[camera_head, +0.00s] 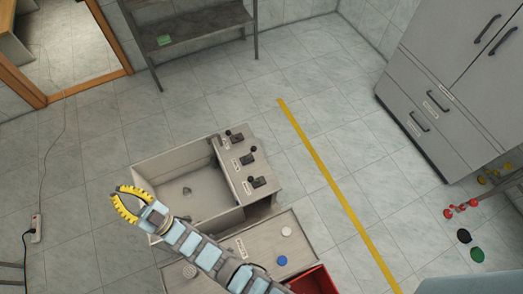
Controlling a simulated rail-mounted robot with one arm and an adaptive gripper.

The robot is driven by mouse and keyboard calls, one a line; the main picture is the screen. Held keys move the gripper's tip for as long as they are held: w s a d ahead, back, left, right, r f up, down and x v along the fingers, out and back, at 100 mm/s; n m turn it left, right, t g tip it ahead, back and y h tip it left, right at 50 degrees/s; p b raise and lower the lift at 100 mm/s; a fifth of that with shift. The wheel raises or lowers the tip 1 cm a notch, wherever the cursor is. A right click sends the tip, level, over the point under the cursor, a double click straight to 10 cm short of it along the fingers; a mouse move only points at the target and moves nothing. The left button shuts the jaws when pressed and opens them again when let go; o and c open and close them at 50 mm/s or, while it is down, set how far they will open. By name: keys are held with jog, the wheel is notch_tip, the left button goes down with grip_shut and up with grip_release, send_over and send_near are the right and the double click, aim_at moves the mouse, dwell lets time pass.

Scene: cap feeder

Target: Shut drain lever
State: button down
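Three dark levers with knobs stand in a row on the grey panel at the right side of the open feeder box (150,178): a far one (235,136), a middle one (248,155) and a near one (258,182). Each has a small white label beside it, too small to read, so I cannot tell which is the drain lever. My gripper (116,194), with yellow fingers, is over the left edge of the box, well apart from the levers. Its fingers look spread with nothing between them.
In front are a grey table (262,242) with a white disc (286,231) and a blue disc (282,260), and a red bin (314,281). A yellow floor line (335,190) runs right of the box, with clear floor around it.

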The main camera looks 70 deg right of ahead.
jog(key=w+d+f+m+g+h+b, duration=0.2)
jog(key=w+d+f+g+b, duration=0.2)
jog(key=w+d+f, duration=0.5)
jog(key=w+d+f+m+g+h+b, duration=0.25)
jog(key=w+d+f+b, duration=0.2)
jog(key=d+f, duration=0.4)
jog(key=d+f+m+g+h+b, duration=0.1)
jog(key=d+f+m+g+b, duration=0.4)
jog(key=d, duration=0.6)
jog(key=d+f+g+h+b, duration=0.1)
jog(key=d+f+g+b, duration=0.15)
jog(key=d+f, duration=0.65)
jog(key=s+d+f+m+g+y+b, duration=0.1)
jog(key=s+d+f+m+g+b, duration=0.25)
jog(key=s+d, duration=0.45)
jog(key=s+d+f+m+g+y+b, duration=0.25)
jog(key=s+d+f+g+b, duration=0.2)
jog(key=d, duration=0.55)
jog(key=s+a+m+g+y+b, duration=0.1)
jog(key=s+m+g+y+b, duration=0.2)
jog(key=s, duration=1.7)
jog(key=shift+a+f+m+g+y+b, duration=0.25)
jog(key=shift+m+y+b, duration=1.55)
jog(key=shift+b, duration=1.4)
